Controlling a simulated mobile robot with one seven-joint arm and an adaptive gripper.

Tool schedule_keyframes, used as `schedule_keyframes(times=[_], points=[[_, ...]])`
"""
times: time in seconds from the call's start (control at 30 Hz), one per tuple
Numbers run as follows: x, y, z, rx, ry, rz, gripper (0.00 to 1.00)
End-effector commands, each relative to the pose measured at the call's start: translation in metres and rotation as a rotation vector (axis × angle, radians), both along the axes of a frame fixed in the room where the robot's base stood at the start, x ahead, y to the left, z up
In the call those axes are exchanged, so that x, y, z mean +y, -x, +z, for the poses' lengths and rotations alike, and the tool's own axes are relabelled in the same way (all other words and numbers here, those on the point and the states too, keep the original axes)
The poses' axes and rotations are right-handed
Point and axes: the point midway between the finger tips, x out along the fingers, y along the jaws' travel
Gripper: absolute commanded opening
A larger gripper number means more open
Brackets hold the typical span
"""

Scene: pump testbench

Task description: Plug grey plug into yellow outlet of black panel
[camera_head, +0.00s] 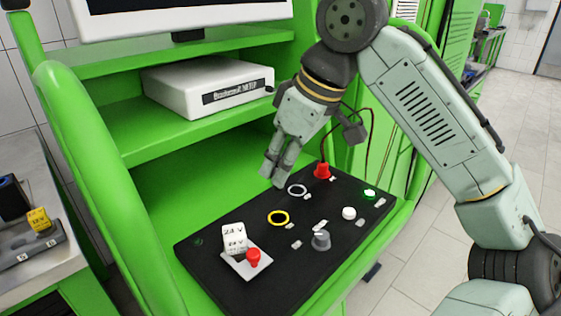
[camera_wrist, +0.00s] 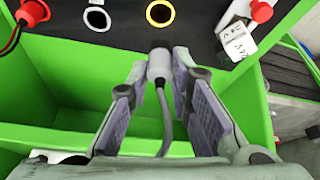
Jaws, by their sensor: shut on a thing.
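The black panel (camera_head: 215,262) lies on the green bench. Its yellow outlet (camera_head: 278,218) is an empty yellow ring, also seen in the wrist view (camera_wrist: 159,14). My gripper (camera_head: 274,170) is above the panel's back edge, behind and slightly left of the yellow outlet in the head view. It is shut on the grey plug (camera_wrist: 159,65), held between the fingertips with its grey cable (camera_wrist: 167,125) trailing back between the fingers. In the wrist view the plug is in line with the yellow outlet but apart from it. In the head view I cannot make out the plug clearly.
A white-ringed outlet (camera_head: 297,190) is beside the yellow one. A red plug (camera_head: 322,171) with a cable stands behind it. A grey knob (camera_head: 320,241), white button (camera_head: 348,213), red switch (camera_head: 253,257) and white block (camera_head: 234,238) rise from the panel. A green shelf holds a white box (camera_head: 200,84).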

Motion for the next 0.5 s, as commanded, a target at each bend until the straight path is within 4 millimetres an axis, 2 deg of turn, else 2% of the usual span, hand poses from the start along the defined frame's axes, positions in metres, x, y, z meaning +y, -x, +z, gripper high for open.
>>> schedule_keyframes(times=[0.1,0.5], points=[[0.0,0.0,-0.017,0.0,0.0,0.0,0.0],[0.001,0.0,-0.053,0.001,-0.001,0.003,0.0]])
